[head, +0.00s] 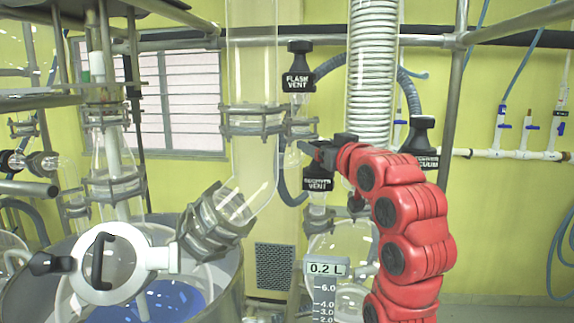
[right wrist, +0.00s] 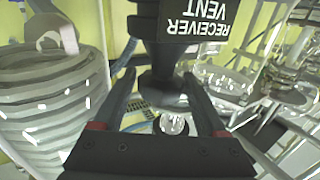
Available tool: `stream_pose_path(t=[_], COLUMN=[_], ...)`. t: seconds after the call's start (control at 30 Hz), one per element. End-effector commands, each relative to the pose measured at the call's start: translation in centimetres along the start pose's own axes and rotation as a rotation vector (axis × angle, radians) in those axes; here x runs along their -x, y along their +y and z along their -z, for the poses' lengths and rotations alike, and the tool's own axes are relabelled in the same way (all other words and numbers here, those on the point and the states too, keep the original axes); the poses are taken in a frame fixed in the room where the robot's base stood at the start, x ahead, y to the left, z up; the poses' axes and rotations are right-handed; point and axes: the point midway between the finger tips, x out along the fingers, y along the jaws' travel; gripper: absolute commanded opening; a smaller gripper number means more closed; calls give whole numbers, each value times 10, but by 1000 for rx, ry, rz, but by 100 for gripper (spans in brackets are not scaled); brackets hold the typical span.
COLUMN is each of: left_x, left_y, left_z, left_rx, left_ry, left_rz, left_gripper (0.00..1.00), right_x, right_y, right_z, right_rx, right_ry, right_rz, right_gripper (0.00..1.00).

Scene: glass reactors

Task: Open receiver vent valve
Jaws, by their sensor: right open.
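My right gripper (head: 318,150) is at the valve, reached by the red arm from the right. In the right wrist view my right gripper (right wrist: 160,90) is open, its two dark fingers on either side of the valve's lower black part. I cannot tell whether they touch it. My left gripper is not in view.
The receiver vacuum valve (head: 420,138) is right of my arm. A glass coil condenser (head: 373,70) stands behind. A receiver labelled 0.2 L (head: 326,268) is below. A glass reactor lid with a black handle (head: 100,262) is at lower left.

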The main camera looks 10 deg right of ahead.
Motion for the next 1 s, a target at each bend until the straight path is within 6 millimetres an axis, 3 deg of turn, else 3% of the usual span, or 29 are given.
stream_pose_path(t=[0.13, 0.37, 1.0], left_x=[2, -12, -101], left_y=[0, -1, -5], left_z=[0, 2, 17], left_rx=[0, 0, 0], left_ry=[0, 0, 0], left_rz=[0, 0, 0], left_gripper=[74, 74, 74], right_x=[0, -1, -2], right_y=[-5, -5, -5], right_z=[1, 3, 6], right_rx=[0, 0, 7], right_ry=[4, -2, -4], right_rz=[-97, -250, -792], right_gripper=[74, 74, 74])
